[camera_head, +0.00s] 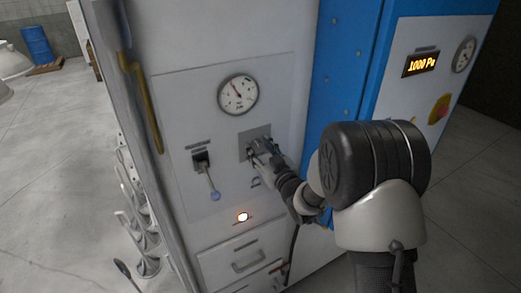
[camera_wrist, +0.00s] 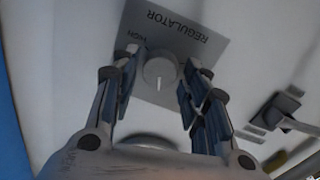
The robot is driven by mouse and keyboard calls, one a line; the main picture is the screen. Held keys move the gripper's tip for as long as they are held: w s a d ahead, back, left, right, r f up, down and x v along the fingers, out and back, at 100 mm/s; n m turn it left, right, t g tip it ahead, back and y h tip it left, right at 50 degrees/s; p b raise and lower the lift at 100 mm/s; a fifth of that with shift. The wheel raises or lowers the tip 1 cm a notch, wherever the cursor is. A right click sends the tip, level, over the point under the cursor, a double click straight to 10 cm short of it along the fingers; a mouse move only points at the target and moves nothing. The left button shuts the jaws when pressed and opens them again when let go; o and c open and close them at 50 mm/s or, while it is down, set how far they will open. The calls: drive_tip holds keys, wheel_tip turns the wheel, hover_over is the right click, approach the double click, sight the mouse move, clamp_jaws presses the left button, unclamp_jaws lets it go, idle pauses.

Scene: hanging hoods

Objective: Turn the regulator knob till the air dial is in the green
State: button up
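The regulator knob (camera_wrist: 160,71) is a round grey knob on a grey plate (camera_wrist: 182,38) marked REGULATOR in the wrist view. Its white pointer line points down in that picture. My gripper (camera_wrist: 165,80) has one finger on each side of the knob, with a gap visible at both sides. In the head view my gripper (camera_head: 262,152) is at the plate and mostly hides the knob. The round white air dial (camera_head: 238,94) is above the plate, its needle pointing up and left. I cannot make out a green band at this size.
A lever switch (camera_head: 207,172) with a blue tip is left of the plate.

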drive_tip(key=c, duration=0.7)
drive_tip(key=shift+m+b, duration=0.4)
drive_tip(key=m+b, duration=0.2)
drive_tip(key=shift+d+m, duration=0.1)
drive_tip(key=shift+m, duration=0.3)
drive_tip(key=m+b, duration=0.1)
drive_tip(key=m, duration=0.2)
drive_tip(key=shift+w+m, duration=0.1)
drive_tip(key=shift+m, duration=0.2)
drive_tip(key=m, duration=0.3)
drive_tip(key=shift+g, duration=0.3)
drive_tip(key=shift+d+m, duration=0.1)
drive_tip(key=shift+m, duration=1.8)
